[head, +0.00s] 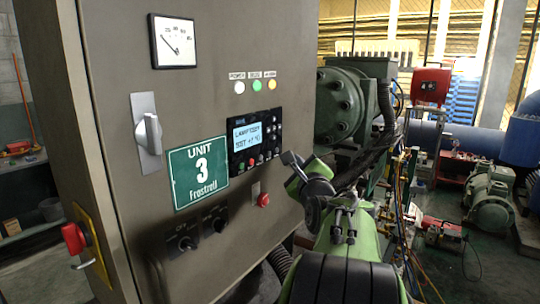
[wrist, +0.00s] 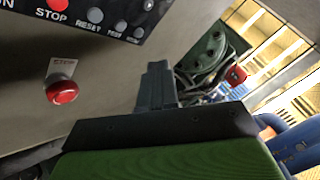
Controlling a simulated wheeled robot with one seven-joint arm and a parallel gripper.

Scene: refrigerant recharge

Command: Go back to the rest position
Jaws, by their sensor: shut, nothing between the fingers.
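My gripper (head: 290,159) shows in the head view at the end of my green and black arm, in front of the right part of the grey control cabinet (head: 130,230). Its dark fingers are shut and hold nothing. In the wrist view my gripper (wrist: 157,68) points up the picture, with the fingers together. It is to the right of the red emergency stop button (wrist: 62,91) and below the row of panel buttons. In the head view the red button (head: 263,200) is below and left of my gripper. I cannot tell the exact gap to the cabinet face.
The cabinet carries a display panel (head: 255,142), a rotary switch (head: 149,134), a gauge (head: 173,41) and a green Unit 3 sign (head: 198,172). A green compressor (head: 345,104), hoses and a red machine (head: 431,86) stand right of the cabinet. A green motor (head: 490,195) sits on the floor.

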